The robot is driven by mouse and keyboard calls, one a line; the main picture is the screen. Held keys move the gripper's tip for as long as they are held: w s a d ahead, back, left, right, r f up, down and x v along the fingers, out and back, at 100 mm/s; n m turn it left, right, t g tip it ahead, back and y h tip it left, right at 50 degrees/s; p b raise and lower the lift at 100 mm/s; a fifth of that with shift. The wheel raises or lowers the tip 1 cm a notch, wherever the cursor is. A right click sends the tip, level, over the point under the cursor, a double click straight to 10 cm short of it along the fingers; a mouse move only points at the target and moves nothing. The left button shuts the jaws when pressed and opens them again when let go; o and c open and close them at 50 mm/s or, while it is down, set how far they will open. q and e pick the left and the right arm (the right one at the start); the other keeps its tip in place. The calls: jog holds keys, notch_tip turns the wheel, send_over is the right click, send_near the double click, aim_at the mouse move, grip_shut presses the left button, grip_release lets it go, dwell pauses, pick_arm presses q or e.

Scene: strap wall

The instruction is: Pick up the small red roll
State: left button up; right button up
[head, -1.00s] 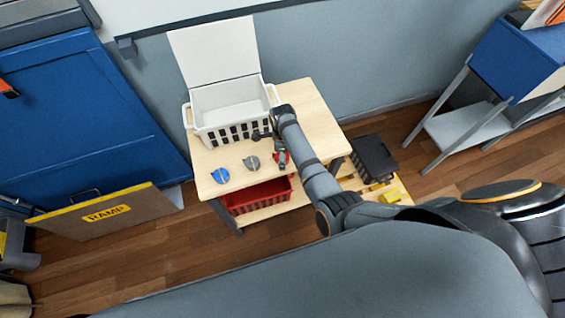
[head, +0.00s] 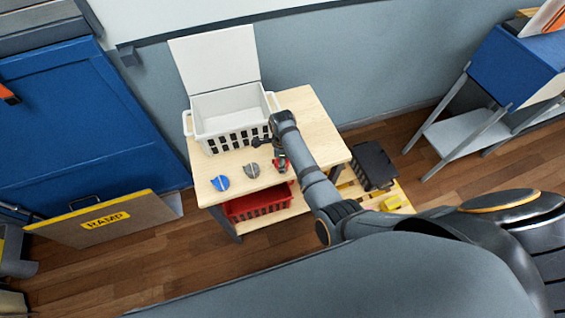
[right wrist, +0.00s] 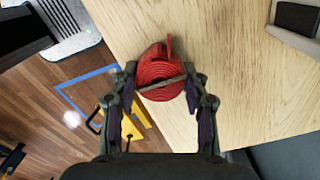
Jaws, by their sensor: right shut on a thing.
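The small red roll (right wrist: 160,74) is a coiled strap with a raised end, near the edge of the wooden table top (right wrist: 240,90). My right gripper (right wrist: 160,88) is shut on it, with one finger on each side. In the head view the red roll (head: 281,165) shows partly beneath my right gripper (head: 279,156), at the table's front right. I cannot tell whether it is lifted clear of the table. My left gripper is not in view.
A grey roll (head: 252,170) and a blue roll (head: 220,183) lie to the left on the table. An open white basket (head: 232,125) stands behind them. A red crate (head: 258,205) sits on the lower shelf. A black crate (head: 374,165) stands right of the table.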

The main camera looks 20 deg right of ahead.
jog(key=s+d+r, duration=0.3)
jog(key=s+r, duration=0.3)
jog(key=s+d+r, duration=0.3)
jog(key=s+r, duration=0.3)
jog(key=shift+s+d+r, duration=0.15)
jog(key=shift+s+d, duration=0.1)
